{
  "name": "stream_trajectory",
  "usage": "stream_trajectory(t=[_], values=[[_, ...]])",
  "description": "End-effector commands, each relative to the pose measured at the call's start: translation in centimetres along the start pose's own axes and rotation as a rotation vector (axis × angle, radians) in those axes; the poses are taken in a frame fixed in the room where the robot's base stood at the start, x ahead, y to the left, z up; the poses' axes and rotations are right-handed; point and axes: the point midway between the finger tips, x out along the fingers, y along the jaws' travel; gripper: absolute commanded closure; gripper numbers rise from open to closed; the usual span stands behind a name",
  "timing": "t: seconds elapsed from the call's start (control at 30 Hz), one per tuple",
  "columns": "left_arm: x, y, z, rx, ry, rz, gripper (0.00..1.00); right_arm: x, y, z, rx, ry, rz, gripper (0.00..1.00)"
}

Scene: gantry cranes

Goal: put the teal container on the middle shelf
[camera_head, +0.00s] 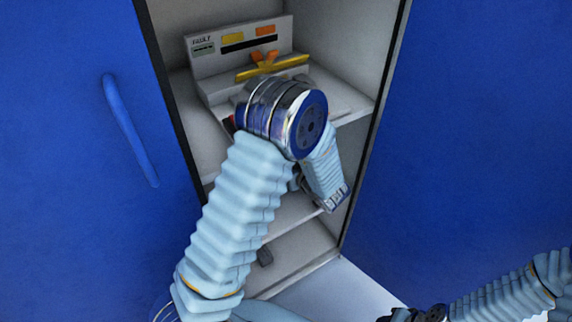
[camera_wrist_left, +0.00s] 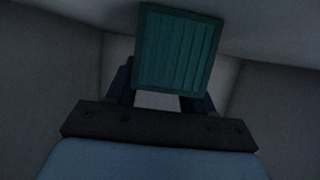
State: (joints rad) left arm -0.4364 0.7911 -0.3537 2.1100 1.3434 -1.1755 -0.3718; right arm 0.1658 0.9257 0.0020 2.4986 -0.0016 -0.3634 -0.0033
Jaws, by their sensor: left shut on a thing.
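The teal container (camera_wrist_left: 178,50) shows in the left wrist view as a ribbed teal block with a raised rim. My left gripper (camera_wrist_left: 163,85) is shut on it, with a dark finger at each side of its lower part. In the head view my left arm reaches into the open cabinet and bends down in front of the shelves. It hides the container and most of the left hand there. The middle shelf (camera_head: 290,217) shows only in part, below and behind the arm. My right gripper (camera_head: 420,314) is at the bottom edge, cut off by the frame.
A grey device (camera_head: 222,62) with a yellow bar (camera_head: 272,68) stands on the upper shelf (camera_head: 350,104). Blue panels flank the opening, the left one with a handle (camera_head: 130,130). Pale walls close around the container.

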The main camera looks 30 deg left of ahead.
Motion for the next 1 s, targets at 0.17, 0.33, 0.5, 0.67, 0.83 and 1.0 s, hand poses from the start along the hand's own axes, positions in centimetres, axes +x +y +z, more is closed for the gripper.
stream_trajectory(t=[0.17, 0.33, 0.5, 0.67, 0.83, 1.0], values=[[0.4, -0.1, 1.1, 0.006, -0.005, -0.002, 0.83, 0.4, 0.2, 0.0, 0.001, 0.001, 0.001, 0.62], [0.5, -0.2, 1.4, 0.008, -0.009, -0.003, 0.34, 0.5, 0.2, 0.0, 0.001, 0.001, 0.001, 0.62], [0.5, -0.3, 1.5, 0.009, -0.011, -0.004, 0.23, 0.5, 0.3, 0.0, 0.001, 0.001, 0.001, 0.62], [0.5, -0.3, 1.6, 0.010, -0.013, -0.005, 0.23, 0.6, 0.3, 0.0, 0.001, 0.001, 0.001, 0.62], [-0.1, -0.3, 0.1, 0.010, -0.012, -0.004, 0.23, -0.1, -0.1, 0.1, -0.001, -0.002, -0.001, 0.62], [-4.0, -0.1, 0.1, 0.011, -0.009, 0.003, 0.23, -0.3, -0.3, 0.1, -0.002, -0.003, -0.002, 0.62]])
